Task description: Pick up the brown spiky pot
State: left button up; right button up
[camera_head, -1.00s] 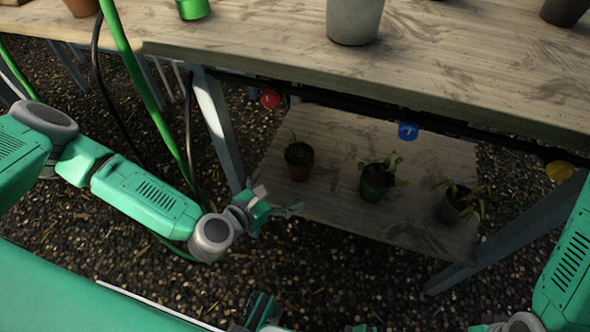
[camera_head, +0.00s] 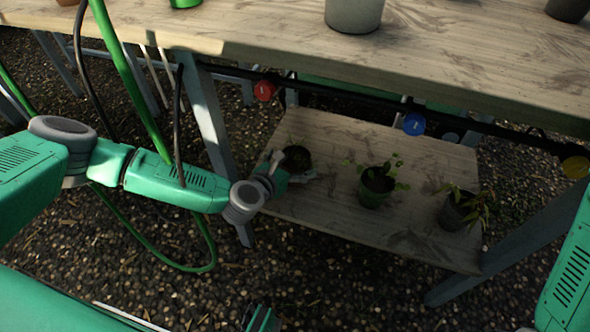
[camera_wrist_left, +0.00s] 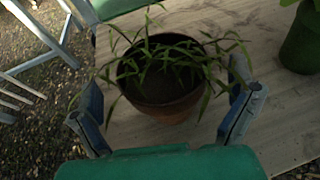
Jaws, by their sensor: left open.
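The brown pot (camera_wrist_left: 165,108) with thin spiky leaves stands upright on the lower shelf. In the left wrist view it sits between the two fingers of my left gripper (camera_wrist_left: 168,118), with a gap on each side. In the head view the same pot (camera_head: 296,158) is at the shelf's left end, partly hidden by my left gripper (camera_head: 290,172). My left gripper is open, low over the shelf edge.
The lower shelf (camera_head: 330,215) also holds a green pot (camera_head: 373,192) and a dark pot (camera_head: 455,212) to the right. The upper tabletop (camera_head: 430,60) overhangs it, with a table leg (camera_head: 208,125) on the left. A green hose (camera_head: 130,75) hangs by my left arm.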

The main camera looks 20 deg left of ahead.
pick_arm(q)
jog(key=shift+x, duration=0.95)
jog(key=shift+d, duration=0.15)
jog(key=shift+c, duration=0.5)
jog(key=shift+r, duration=0.1)
jog(key=c, duration=1.3)
jog(key=shift+c, duration=0.2)
